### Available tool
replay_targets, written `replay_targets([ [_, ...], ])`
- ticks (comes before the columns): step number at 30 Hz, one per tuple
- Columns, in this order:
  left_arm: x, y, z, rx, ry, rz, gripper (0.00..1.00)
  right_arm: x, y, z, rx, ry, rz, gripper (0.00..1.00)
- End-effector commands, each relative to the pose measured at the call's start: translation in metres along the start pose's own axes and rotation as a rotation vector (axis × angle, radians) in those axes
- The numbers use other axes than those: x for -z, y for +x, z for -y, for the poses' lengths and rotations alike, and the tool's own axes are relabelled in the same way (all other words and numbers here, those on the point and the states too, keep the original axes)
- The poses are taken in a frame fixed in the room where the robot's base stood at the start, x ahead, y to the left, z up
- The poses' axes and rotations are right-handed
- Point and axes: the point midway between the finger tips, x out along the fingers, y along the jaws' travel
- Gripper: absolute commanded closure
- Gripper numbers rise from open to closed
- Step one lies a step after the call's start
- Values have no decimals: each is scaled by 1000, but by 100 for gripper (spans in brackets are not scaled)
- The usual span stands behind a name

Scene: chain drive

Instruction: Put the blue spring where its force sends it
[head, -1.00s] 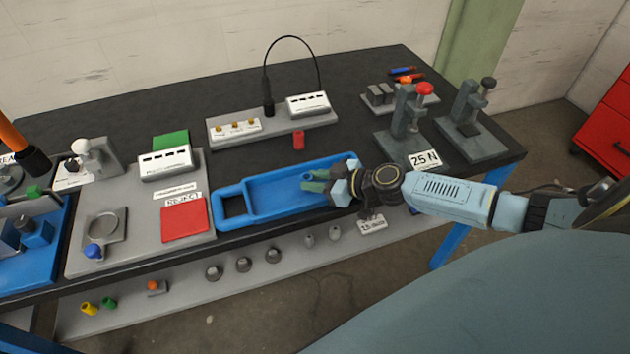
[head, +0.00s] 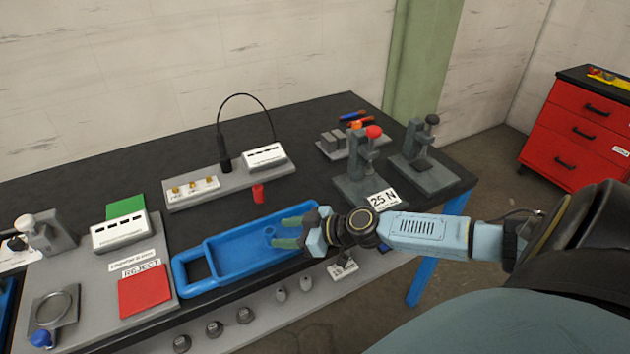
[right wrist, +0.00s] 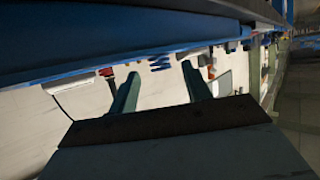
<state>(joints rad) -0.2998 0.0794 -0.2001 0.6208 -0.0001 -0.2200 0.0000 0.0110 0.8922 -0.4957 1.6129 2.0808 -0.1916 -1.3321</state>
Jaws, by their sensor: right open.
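The blue spring (head: 270,231) stands in the blue tray (head: 189,290), near its right end. In the right wrist view the spring (right wrist: 160,63) shows as blue coils between the two fingertips, a little beyond them. My right gripper (head: 277,232) is open at the tray's right end, its green fingers pointing left with the spring near their tips. Whether a finger touches the spring I cannot tell. The press with the 25 N label (head: 382,199) stands behind and right of the gripper. A red REJECT pad (head: 146,290) and a green pad (head: 126,207) lie left of the tray. My left gripper is not in view.
A second press (head: 424,170) stands farther right. A red cylinder (head: 258,194) stands behind the tray, before a grey stand (head: 227,184) with a black cable. A round-dish fixture (head: 53,308) is at left. A lower shelf (head: 245,345) holds small parts. The table's back left is clear.

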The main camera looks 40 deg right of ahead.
Motion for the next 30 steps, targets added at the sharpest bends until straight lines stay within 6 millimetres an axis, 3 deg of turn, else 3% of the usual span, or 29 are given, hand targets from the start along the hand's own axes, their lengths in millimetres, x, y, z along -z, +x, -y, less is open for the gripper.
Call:
replay_targets([
  [15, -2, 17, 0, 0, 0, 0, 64, -3, -70, 1, 0, 0, 3, 51],
  [21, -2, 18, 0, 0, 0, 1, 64, -1, -86, 1, 0, 2, 1, 51],
  [30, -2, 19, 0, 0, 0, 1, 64, 0, -93, 0, 0, 0, 0, 51],
])
